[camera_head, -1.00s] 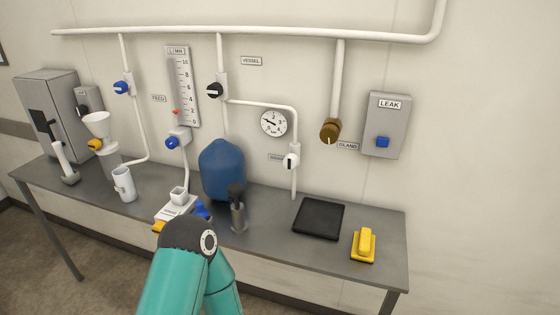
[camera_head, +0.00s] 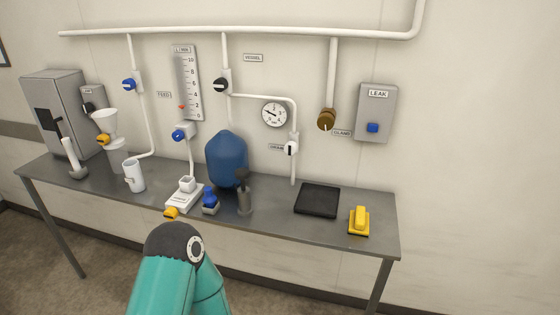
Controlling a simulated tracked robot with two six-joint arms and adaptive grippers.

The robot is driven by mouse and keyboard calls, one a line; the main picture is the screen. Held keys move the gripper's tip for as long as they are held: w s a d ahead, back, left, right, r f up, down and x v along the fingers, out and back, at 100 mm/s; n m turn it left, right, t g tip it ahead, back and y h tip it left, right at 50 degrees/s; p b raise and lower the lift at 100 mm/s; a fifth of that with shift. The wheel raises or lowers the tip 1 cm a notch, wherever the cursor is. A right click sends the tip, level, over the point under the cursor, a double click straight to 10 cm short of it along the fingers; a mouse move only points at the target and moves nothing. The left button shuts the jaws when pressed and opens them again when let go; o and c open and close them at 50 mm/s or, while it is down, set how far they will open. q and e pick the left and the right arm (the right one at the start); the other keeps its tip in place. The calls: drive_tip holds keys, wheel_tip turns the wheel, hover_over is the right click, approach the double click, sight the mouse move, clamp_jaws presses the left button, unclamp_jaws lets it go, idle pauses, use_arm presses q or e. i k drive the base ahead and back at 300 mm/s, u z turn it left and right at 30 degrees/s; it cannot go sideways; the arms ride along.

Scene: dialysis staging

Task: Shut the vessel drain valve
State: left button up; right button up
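A small valve with a white handle (camera_head: 291,148) sits on the white pipe below the round gauge (camera_head: 274,114). The label (camera_head: 277,148) beside it seems to read DRAIN and is partly covered. The handle looks upright, roughly in line with the pipe running down to the bench. The blue vessel (camera_head: 227,160) stands on the bench to its left. A teal arm of mine with a dark joint rises at the bottom, in front of the bench and well below the valve. Neither gripper can be seen.
The grey bench (camera_head: 330,229) holds a black pad (camera_head: 317,201), a yellow block (camera_head: 359,220), a white device (camera_head: 184,200) and a mug (camera_head: 134,176). A black-handled valve (camera_head: 221,85) is near the VESSEL label (camera_head: 253,58). A LEAK box (camera_head: 375,112) hangs at right.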

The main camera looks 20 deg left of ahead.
sight(289, 148)
drive_tip(key=k, duration=0.9)
drive_tip(key=u, duration=0.45)
drive_tip(key=i, duration=0.9)
drive_tip(key=u, duration=0.75)
drive_tip(key=i, duration=0.45)
drive_tip(key=u, duration=0.1)
